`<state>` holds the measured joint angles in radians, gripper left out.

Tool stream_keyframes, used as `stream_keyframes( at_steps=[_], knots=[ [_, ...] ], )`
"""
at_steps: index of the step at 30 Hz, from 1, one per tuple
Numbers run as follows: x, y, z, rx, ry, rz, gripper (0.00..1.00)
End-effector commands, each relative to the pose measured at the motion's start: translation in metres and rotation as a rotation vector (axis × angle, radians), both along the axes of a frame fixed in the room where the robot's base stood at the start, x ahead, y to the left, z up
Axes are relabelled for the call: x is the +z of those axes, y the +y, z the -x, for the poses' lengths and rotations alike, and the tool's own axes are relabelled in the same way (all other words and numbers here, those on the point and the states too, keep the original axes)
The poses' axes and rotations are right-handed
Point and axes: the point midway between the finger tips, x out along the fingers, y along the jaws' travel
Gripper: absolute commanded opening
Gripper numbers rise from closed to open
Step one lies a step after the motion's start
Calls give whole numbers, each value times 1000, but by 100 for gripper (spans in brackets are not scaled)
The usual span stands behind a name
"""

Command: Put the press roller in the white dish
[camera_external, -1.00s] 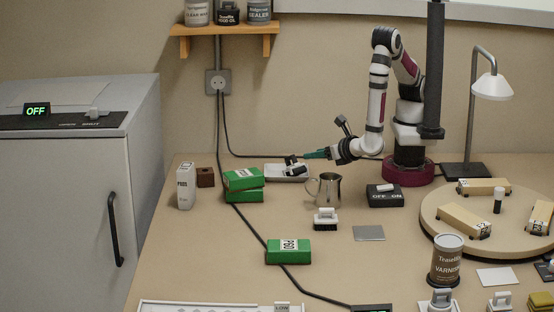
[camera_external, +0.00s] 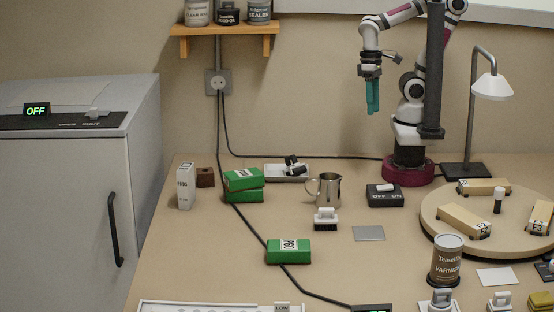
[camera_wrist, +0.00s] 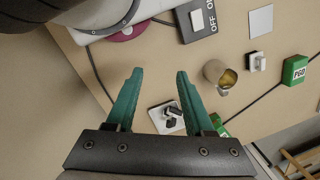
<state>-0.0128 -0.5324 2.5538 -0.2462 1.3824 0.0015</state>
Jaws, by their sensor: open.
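The press roller, a small black piece with a pale part (camera_external: 292,165), lies tilted in the white dish (camera_external: 272,174) at the back of the bench. My fingers also show in the wrist view (camera_wrist: 160,72).
A black switch box (camera_external: 385,196) and a round turntable (camera_external: 435,215) are on the right. A cable crosses the bench.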

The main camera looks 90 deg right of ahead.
Motion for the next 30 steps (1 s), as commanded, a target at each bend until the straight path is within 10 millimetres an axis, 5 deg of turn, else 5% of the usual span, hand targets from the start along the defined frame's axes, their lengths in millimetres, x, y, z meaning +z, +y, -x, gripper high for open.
stream_keyframes(
  at_steps=[14, 17, 19, 24, 27, 30],
  knots=[
    [5, 1, -9, -59, -17, -18, 62],
    [15, -5, -59, -137, -4, 19, 62],
    [16, -10, -111, -217, 0, 57, 62],
    [-6, -18, -210, -376, -9, 124, 62],
    [-18, -20, -235, -419, -14, 139, 62],
    [-37, -20, -240, -427, -14, 145, 62]
  ],
)
